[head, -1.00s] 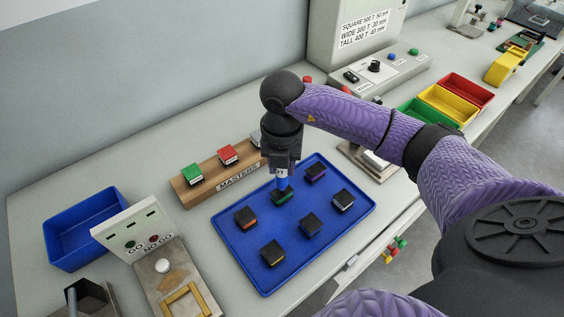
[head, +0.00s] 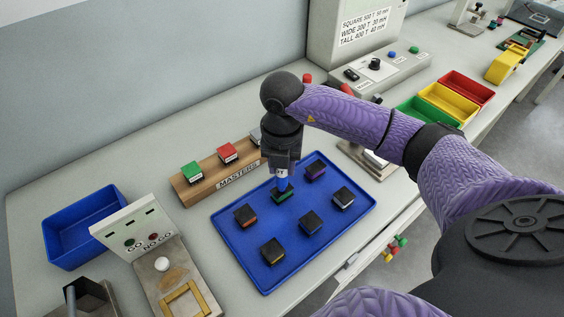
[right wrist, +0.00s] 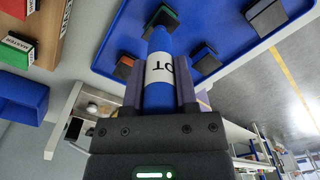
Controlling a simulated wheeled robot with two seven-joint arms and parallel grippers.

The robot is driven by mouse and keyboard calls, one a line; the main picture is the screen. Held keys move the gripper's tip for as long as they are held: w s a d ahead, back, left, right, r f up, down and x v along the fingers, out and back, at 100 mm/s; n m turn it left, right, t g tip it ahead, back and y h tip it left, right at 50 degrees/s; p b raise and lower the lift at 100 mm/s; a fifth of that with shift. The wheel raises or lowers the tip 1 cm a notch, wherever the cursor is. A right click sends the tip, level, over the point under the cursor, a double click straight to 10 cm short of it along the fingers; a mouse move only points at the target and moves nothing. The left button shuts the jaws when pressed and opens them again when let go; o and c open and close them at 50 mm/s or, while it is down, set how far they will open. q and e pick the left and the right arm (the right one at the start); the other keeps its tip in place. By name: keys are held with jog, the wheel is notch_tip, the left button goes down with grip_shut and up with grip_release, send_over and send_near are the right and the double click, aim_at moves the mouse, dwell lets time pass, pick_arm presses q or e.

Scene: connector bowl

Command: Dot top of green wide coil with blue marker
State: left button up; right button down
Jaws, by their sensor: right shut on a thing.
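My right gripper (head: 283,168) points down over the blue tray and is shut on the blue marker (head: 283,184), which also shows in the right wrist view (right wrist: 160,82) with a white label. The marker is upright, tip down. Its lower end meets the top of the green wide coil (head: 283,197), a dark block with a green edge on the tray (head: 262,290). Whether the tip touches or hovers just above cannot be told, and any dot there is hidden. My left gripper is not in view.
Several other dark coils, such as the orange-edged one (head: 246,215) and the purple-edged one (head: 315,172), surround it on the tray. A wooden masters rack (head: 190,194) stands behind. A go/no-go fixture (head: 140,230) and an empty blue bin (head: 82,228) are at left.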

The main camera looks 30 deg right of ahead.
dwell(0.5)
notch_tip(320, 180, up, 6)
jog(key=p, duration=0.5)
jog(key=shift+r+p, duration=0.1)
jog(key=shift+p, duration=0.2)
jog(key=shift+r+p, duration=0.4)
jog(key=shift+r, duration=0.1)
jog(key=shift+f, duration=0.1)
